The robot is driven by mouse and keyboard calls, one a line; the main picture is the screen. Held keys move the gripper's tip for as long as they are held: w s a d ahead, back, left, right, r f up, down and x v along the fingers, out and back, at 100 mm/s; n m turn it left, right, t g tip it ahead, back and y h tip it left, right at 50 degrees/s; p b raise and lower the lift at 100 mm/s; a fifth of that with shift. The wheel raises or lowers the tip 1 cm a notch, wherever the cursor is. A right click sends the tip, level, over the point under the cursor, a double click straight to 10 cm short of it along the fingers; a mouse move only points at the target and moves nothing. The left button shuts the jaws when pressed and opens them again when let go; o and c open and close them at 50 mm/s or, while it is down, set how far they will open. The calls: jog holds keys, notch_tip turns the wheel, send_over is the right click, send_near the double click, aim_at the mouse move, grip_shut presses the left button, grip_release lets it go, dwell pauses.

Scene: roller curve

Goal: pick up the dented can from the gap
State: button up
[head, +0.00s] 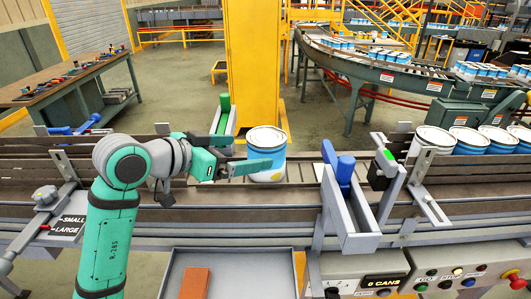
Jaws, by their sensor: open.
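A white and blue can (267,142) with a pale lid stands upright on the roller conveyor, alone in the gap left of the blue-handled gate. A small yellowish patch shows low on its side; I cannot make out a dent. My gripper (252,158) reaches in from the left at the can's height and is open. One finger lies across the front of the can and hides part of its side. The other finger is mostly hidden toward the back, so I cannot tell whether either touches the can.
The blue-handled gate (344,178) stands right of the can, and a green-topped bracket (223,118) stands behind it. Several more cans (468,142) queue at the right. A grey tray (238,266) with an orange block (194,283) lies in front. A yellow column (252,60) rises behind.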

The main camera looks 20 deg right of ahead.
aim_at(250, 150)
jog(key=x, duration=0.4)
jog(key=shift+w, duration=0.1)
jog(key=shift+s+d+x, duration=0.1)
jog(key=shift+s+x, duration=0.1)
jog(key=shift+x, duration=0.95)
jog(key=shift+s+d+x, duration=0.1)
jog(key=shift+s+x, duration=0.1)
jog(key=shift+x, duration=0.95)
jog(key=shift+a, duration=0.1)
jog(key=c, duration=1.3)
